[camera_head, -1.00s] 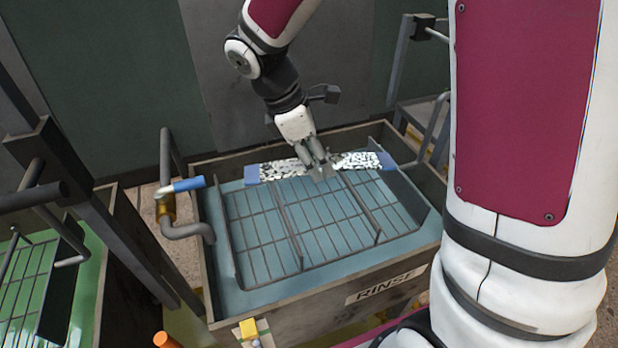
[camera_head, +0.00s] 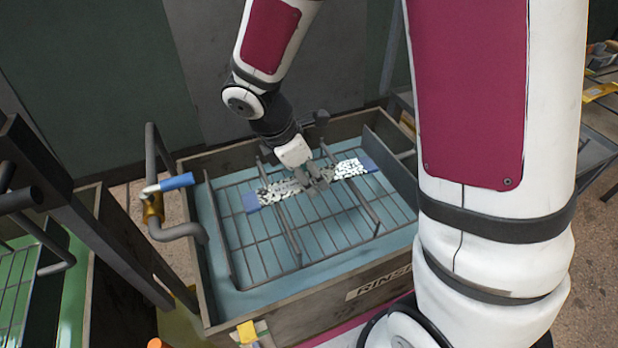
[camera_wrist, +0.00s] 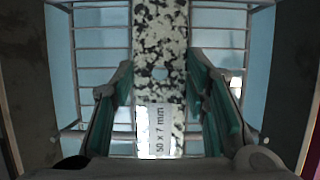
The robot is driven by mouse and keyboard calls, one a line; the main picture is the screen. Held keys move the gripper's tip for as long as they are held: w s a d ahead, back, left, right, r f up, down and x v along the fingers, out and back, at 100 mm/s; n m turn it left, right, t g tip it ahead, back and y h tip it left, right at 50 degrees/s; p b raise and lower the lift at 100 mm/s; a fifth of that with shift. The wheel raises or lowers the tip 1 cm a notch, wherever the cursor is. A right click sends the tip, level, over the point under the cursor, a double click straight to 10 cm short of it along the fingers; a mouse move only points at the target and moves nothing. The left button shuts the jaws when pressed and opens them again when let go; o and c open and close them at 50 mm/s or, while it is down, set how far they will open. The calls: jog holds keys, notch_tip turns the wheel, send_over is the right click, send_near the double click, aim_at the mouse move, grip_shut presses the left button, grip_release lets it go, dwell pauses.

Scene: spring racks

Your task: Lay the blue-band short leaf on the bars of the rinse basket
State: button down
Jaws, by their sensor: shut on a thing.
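The blue-band short leaf (camera_head: 345,168) is a flat strip, speckled black and white, with a blue band at each end. My gripper (camera_head: 318,182) is shut on it near its middle and hides that part. The leaf lies crosswise over the rinse basket (camera_head: 262,262), toward its back half. I cannot tell whether it touches the bars. In the wrist view the leaf (camera_wrist: 160,40) runs lengthwise between my gripper's fingers (camera_wrist: 162,95), with a hole and a "50 x 7 mm" label; basket bars show beneath it.
The basket sits in a grey tank (camera_head: 330,292) marked RINSE, with blue liquid. Dividers (camera_head: 287,228) stand up from the bars. A pipe with a blue handle (camera_head: 176,182) is at the tank's left. A green tank (camera_head: 85,290) stands farther left. The basket's front half is clear.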

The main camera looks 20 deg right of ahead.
jog(key=shift+f, duration=0.6)
jog(key=shift+f+b, duration=0.3)
jog(key=shift+f, duration=0.1)
jog(key=shift+f, duration=0.1)
jog(key=c, duration=0.9)
grip_release()
jog(key=shift+c, duration=0.2)
